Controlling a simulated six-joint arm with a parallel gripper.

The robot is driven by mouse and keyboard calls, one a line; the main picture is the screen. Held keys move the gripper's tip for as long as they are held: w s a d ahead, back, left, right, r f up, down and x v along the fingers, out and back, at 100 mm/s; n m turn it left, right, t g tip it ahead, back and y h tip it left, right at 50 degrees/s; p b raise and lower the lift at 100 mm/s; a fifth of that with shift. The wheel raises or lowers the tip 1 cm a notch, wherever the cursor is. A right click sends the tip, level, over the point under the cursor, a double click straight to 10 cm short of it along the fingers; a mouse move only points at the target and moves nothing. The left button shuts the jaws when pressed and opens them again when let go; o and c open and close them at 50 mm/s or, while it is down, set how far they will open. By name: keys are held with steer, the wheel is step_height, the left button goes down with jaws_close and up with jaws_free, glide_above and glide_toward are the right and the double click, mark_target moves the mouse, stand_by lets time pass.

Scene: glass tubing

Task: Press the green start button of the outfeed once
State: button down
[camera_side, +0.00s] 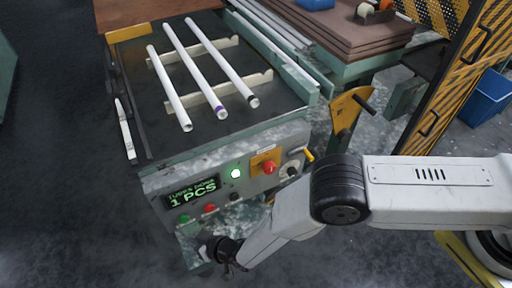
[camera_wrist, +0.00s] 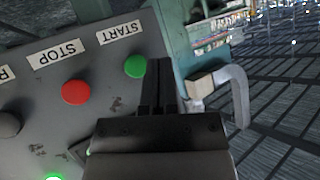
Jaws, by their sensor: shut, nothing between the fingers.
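The green start button (camera_wrist: 135,66) sits on a grey panel under a START label (camera_wrist: 119,33) in the wrist view. It also shows in the side view (camera_side: 184,218) at the lower left of the machine front. My gripper (camera_wrist: 160,64) is shut and empty. Its fingertips appear just right of the green button in the wrist view; I cannot tell whether they touch it. In the side view my gripper (camera_side: 226,262) is low in front of the panel. A display (camera_side: 194,192) reads 1 PCS.
A red STOP button (camera_wrist: 75,92) is left of the green one. A grey handle (camera_wrist: 236,95) stands out at the right. A red knob on a yellow plate (camera_side: 269,167) and a lit lamp (camera_side: 236,174) are higher up. White tubes (camera_side: 192,70) lie on the machine top.

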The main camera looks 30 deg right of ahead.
steer(key=shift+s, duration=0.75)
steer(key=w+d+r+m+g+h, duration=0.2)
steer(key=w+d+r+m+h, duration=0.1)
steer(key=d+r, duration=0.7)
steer(key=w+d+r+m+g+h, duration=0.25)
steer(key=d+r, duration=0.45)
steer(key=d, duration=0.6)
steer(key=s+d+r+g, duration=0.1)
steer(key=s+d+r, duration=0.3)
steer(key=d, duration=0.3)
steer(key=s+d+r+h, duration=0.1)
steer(key=s+d+r, duration=0.3)
steer(key=d, duration=0.4)
steer(key=s+d+r+g+h, duration=0.1)
steer(key=s+d+r, duration=0.4)
steer(key=d, duration=0.3)
steer(key=shift+s+d+n+g, duration=0.25)
steer(key=shift+s+n+g, duration=0.1)
steer(key=shift+s, duration=0.4)
